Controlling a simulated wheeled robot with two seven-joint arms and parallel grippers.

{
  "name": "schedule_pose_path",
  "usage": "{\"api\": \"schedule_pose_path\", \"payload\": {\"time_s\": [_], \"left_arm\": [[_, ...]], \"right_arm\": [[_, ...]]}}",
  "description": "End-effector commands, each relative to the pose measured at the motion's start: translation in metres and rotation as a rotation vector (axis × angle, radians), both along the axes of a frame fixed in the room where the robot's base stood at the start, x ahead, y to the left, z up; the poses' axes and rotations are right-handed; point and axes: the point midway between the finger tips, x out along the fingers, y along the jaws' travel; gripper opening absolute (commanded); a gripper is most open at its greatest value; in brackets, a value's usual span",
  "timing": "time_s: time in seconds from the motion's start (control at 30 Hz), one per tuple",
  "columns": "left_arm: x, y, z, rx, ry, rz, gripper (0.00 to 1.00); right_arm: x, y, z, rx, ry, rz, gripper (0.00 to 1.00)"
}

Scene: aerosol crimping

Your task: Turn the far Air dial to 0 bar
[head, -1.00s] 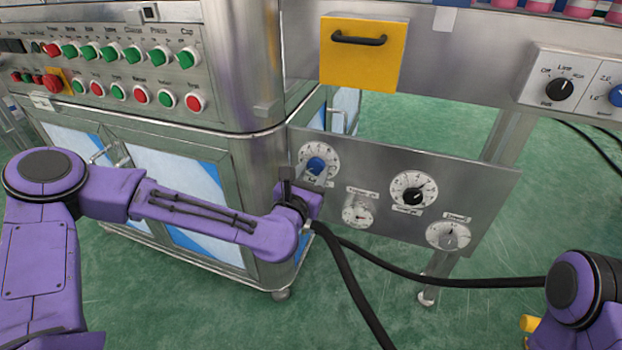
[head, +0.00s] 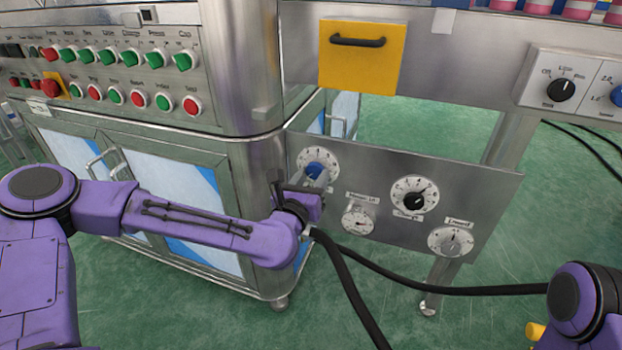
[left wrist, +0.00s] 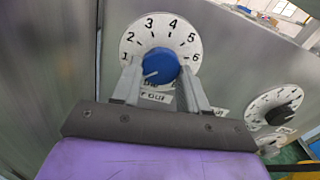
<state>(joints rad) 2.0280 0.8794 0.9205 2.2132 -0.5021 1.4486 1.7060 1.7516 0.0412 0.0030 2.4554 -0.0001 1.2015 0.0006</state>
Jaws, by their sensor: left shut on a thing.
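The far Air dial has a white numbered face and a blue knob (head: 314,171) at the upper left of the low steel panel (head: 474,194). My left gripper (head: 306,184) reaches it from the left and covers its lower part. In the left wrist view the blue knob (left wrist: 164,63) sits between my two fingers (left wrist: 160,80), which are shut on it. Its white pointer mark points to the lower left, below the 1 on the scale (left wrist: 173,24). The zero end of the scale is hidden by a finger. My right gripper is out of view.
On the same panel are a dial with a black knob (head: 413,198) and two small gauges (head: 358,220) (head: 451,241). A steel cabinet with push buttons (head: 140,97) stands left. A black hose (head: 345,285) runs below the panel.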

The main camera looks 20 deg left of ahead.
Motion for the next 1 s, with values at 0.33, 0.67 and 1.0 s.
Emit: {"api": "schedule_pose_path", "payload": {"time_s": [0.33,0.67,1.0], "left_arm": [[0.0,0.0,0.0,0.0,0.001,0.0,0.69],[-0.053,0.001,0.002,-0.003,0.003,-0.002,0.69],[-0.098,0.003,0.008,0.005,0.005,0.003,0.69]], "right_arm": [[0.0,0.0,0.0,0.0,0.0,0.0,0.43],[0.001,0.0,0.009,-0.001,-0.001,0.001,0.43],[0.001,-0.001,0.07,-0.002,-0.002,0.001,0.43]]}}
